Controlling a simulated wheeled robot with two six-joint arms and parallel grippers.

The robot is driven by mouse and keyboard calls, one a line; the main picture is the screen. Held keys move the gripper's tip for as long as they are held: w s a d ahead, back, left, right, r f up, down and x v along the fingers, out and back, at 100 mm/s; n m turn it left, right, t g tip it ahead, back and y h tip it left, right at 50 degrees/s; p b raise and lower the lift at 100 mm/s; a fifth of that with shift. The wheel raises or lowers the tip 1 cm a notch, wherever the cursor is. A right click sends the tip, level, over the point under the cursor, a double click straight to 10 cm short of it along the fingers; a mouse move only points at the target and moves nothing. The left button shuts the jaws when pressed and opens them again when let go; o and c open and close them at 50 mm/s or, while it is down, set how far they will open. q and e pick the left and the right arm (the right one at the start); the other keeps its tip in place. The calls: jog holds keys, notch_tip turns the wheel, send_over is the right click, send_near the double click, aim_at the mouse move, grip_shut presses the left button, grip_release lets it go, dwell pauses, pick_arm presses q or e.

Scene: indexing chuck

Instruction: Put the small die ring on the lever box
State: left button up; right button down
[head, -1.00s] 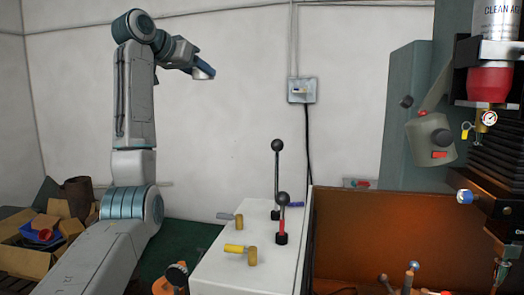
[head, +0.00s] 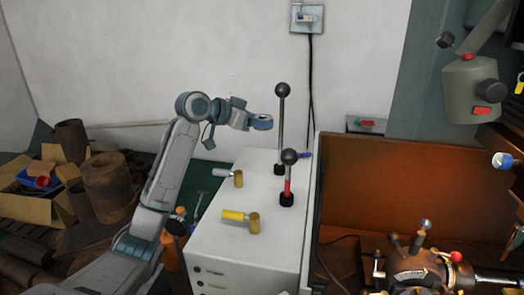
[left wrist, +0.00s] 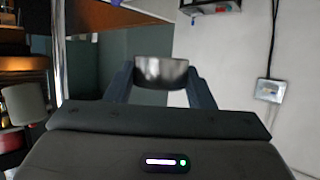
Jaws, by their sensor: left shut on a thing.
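The small die ring (left wrist: 160,72) is a short grey metal ring, held between the two fingers of my left gripper (left wrist: 161,88) in the left wrist view. In the head view my left gripper (head: 263,122) is shut and held in the air at the back of the lever box, left of the tall lever; the ring is hard to make out there. The lever box (head: 275,232) is a white cabinet with two black-knobbed levers and two brass-ended handles, one grey and one yellow, on its top. The ring is apart from the box top. My right gripper is not in view.
The tall lever (head: 282,110) and the shorter red-based lever (head: 288,178) rise from the box's right side. An orange-brown machine tray (head: 400,185) stands to the right. A cardboard box (head: 35,215) and rusty cylinders (head: 108,185) lie at left. The front of the box top is clear.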

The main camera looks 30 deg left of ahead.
aim_at(257, 158)
pick_arm(q)
notch_tip(257, 158, down, 4)
jog(key=shift+s+r+p, duration=0.15)
jog(key=shift+p, duration=0.65)
jog(key=shift+f, duration=0.7)
notch_tip(257, 158, down, 3)
jog(key=shift+f+p, duration=0.1)
jog(key=shift+p, duration=0.95)
jog(key=shift+f, duration=0.35)
jog(key=o, duration=1.3)
jog(key=shift+f, duration=0.15)
jog(key=shift+c, duration=0.2)
jog(key=shift+o, duration=0.4)
